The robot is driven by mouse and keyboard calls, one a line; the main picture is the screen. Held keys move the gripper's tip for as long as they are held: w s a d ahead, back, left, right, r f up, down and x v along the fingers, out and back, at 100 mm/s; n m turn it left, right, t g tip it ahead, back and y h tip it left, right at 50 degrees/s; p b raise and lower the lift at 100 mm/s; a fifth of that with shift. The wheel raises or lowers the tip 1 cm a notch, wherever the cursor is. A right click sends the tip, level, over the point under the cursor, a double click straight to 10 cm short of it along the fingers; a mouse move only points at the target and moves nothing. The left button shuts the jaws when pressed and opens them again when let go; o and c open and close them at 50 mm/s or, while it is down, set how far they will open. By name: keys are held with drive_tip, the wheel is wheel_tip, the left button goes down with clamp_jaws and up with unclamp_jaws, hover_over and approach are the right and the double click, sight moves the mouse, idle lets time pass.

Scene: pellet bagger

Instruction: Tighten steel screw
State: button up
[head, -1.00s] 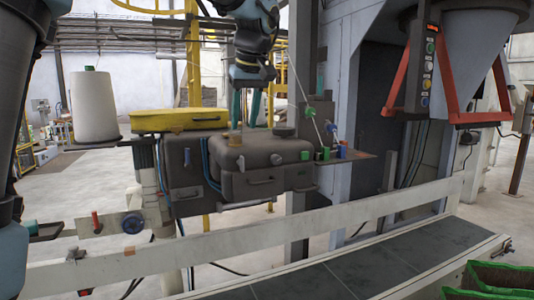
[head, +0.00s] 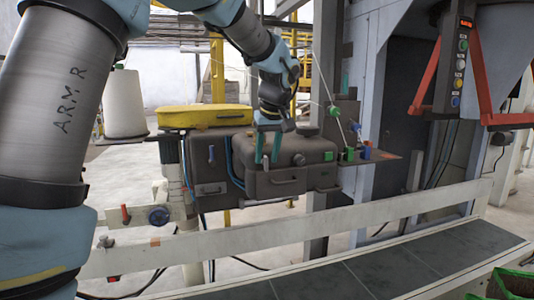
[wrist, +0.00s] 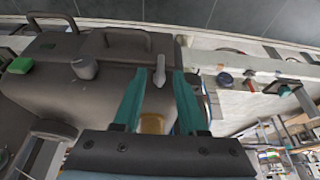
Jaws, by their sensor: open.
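In the wrist view a grey part with a rounded end, likely the same screw (wrist: 160,71), shows between and just beyond my fingertips. My gripper (head: 267,160) is open, with its teal fingers pointing down over the machine head. In the wrist view the open fingers (wrist: 158,75) hold nothing.
A yellow cover (head: 205,116) tops the machine, with a white thread cone (head: 124,104) at its left. A dark round knob (head: 298,160) and a green button (head: 328,155) sit right of my gripper. A pale rail (head: 300,232) and conveyor (head: 390,262) run in front.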

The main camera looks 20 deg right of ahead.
clamp_jaws()
idle(0.4)
